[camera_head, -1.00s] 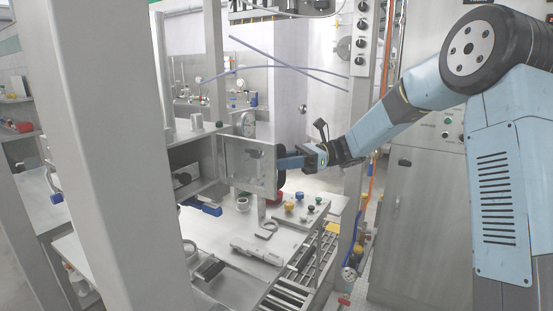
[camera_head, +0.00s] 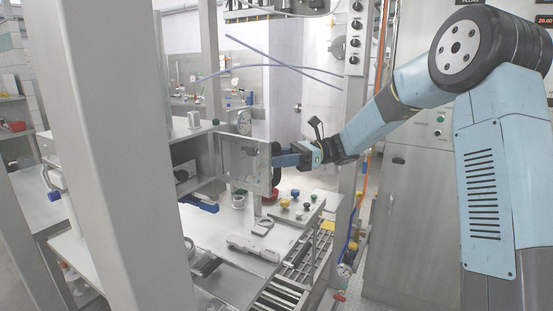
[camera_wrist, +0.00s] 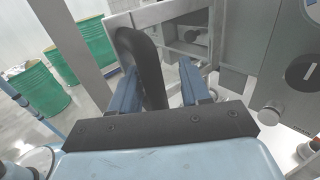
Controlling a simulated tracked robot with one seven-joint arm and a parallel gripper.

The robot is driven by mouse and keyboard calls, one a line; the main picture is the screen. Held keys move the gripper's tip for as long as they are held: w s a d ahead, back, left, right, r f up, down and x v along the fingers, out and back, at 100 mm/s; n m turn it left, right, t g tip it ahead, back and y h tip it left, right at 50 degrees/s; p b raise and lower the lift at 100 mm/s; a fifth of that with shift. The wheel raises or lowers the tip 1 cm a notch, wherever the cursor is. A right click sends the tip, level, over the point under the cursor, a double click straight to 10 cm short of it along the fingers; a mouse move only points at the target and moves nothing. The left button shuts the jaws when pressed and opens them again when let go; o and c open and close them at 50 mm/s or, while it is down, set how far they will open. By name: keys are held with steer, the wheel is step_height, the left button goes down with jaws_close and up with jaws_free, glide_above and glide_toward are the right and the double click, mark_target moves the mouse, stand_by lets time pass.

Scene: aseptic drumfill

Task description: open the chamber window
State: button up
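The chamber window (camera_head: 240,164) is a clear pane in a metal frame. It stands swung out from the open front of the metal chamber box (camera_head: 185,152), with the dark interior showing to its left. A black handle (camera_head: 276,160) is on its right edge; it also shows in the wrist view (camera_wrist: 150,62). My gripper (camera_head: 285,160) is at this handle. In the wrist view, my blue fingers (camera_wrist: 160,85) stand apart on either side of the handle, with a gap visible at the right finger. Whether the left finger touches the handle is unclear.
A bench (camera_head: 220,226) below the window holds a blue-handled part (camera_head: 200,203), colored knobs (camera_head: 295,200) and a grey tool (camera_head: 253,247). A metal post (camera_head: 350,110) stands behind my gripper. Green drums (camera_wrist: 40,90) show at left in the wrist view. A broad pillar (camera_head: 110,150) blocks the left foreground.

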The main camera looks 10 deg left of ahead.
steer(key=v, duration=1.4)
steer(key=shift+f, duration=0.15)
steer(key=shift+a, duration=0.15)
steer(key=s+d+n+t+h, duration=0.2)
steer(key=s+t+h, duration=0.15)
steer(key=s, duration=0.45)
steer(key=s+d+n+t+h, duration=0.25)
steer(key=s+h, duration=0.25)
steer(key=s, duration=0.3)
steer(key=s+d+n+t+h, duration=0.7)
steer(key=s+d+n+t, duration=0.1)
steer(key=s+d, duration=0.7)
steer(key=shift+s+f, duration=0.15)
steer(key=shift+s, duration=0.7)
